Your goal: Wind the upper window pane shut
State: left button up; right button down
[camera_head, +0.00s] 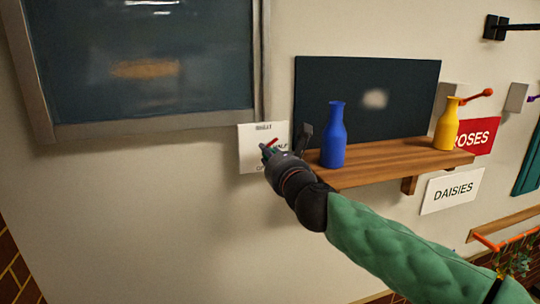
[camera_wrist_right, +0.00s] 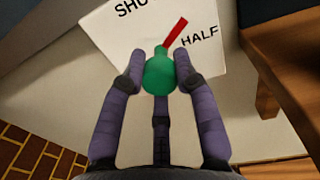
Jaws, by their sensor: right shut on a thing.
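A window pane (camera_head: 140,60) in a grey frame (camera_head: 150,125) fills the upper left of the head view; its top is cut off. A white dial plate (camera_head: 250,137) is on the wall below the frame's right corner. In the wrist view the plate (camera_wrist_right: 125,45) shows part of "SHUT" and "HALF". My right gripper (camera_head: 267,153) is at the plate, its fingers shut around a green knob (camera_wrist_right: 160,76). A red pointer (camera_wrist_right: 176,32) sticks out from behind the knob, aimed between the two words. My left gripper is not in view.
A wooden shelf (camera_head: 385,162) right of my right gripper carries a blue vase (camera_head: 333,135) and a yellow vase (camera_head: 446,125). A dark bracket-like piece (camera_head: 304,138) stands close beside my gripper. "ROSES" (camera_head: 474,136) and "DAISIES" (camera_head: 452,190) signs hang further right. The wall below the window is clear.

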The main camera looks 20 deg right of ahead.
jog(key=n+p, duration=0.2)
jog(key=n, duration=0.3)
jog(key=shift+f, duration=0.2)
jog(key=n+p, duration=0.3)
jog(key=n, duration=0.2)
jog(key=shift+n, duration=0.4)
jog(key=shift+f+g, duration=0.1)
jog(key=shift+g, duration=0.2)
jog(key=c, duration=0.9)
grip_release()
jog(key=shift+c, duration=0.2)
jog(key=shift+w+d, duration=0.1)
jog(key=shift+r, duration=0.2)
jog(key=shift+s, duration=0.3)
jog(key=s, duration=1.1)
jog(key=shift+s+d+r, duration=0.15)
jog(key=shift+s+d, duration=0.1)
jog(key=shift+d, duration=0.05)
